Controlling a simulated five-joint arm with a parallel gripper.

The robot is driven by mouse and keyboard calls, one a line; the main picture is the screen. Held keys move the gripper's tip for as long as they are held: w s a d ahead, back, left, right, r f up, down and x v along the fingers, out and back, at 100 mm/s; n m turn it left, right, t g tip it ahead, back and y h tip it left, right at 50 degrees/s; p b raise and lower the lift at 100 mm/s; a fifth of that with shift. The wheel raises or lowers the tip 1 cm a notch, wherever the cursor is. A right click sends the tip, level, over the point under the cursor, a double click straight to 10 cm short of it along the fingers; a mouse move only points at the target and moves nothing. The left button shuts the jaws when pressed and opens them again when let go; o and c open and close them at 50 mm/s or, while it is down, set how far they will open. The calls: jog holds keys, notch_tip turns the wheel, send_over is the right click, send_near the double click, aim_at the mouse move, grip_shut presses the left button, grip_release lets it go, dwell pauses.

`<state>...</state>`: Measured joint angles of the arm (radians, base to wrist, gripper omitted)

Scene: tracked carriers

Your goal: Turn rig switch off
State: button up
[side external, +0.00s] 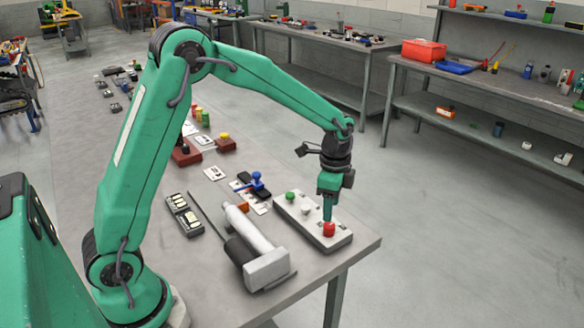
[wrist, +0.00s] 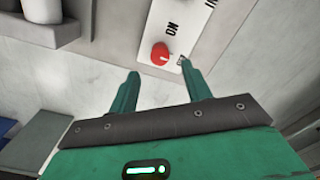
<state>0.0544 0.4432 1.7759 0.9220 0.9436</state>
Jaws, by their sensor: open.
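A white switch panel (side external: 298,222) lies near the right end of the bench, with a green knob (side external: 290,195), a white knob (side external: 305,210) and a red knob (side external: 329,230). My gripper (side external: 328,216) points down just above the red knob in the side view. In the wrist view my gripper (wrist: 160,70) is open, its fingertips just below the knob and apart from it. Contact cannot be told from the side.
A grey cylindrical tool (side external: 250,230) with a pale block (side external: 267,269) lies left of the panel. A blue-handled part (side external: 258,182) and a black switch box (side external: 184,215) lie further left. The bench's right edge is close to the panel.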

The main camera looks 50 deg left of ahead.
aim_at(327, 226)
jog(key=shift+r, duration=1)
jog(key=s+a+r+n+t, duration=0.1)
jog(key=s+r+n+t, duration=0.3)
jog(key=s+r, duration=0.6)
jog(key=s+a+r+n+t, duration=0.1)
jog(key=s+r+n, duration=0.1)
jog(key=s+n, duration=0.5)
jog(key=s, duration=0.6)
jog(key=shift+s+a+r+t, duration=0.25)
jog(key=shift+s+r+t, duration=0.05)
jog(key=shift+r, duration=0.05)
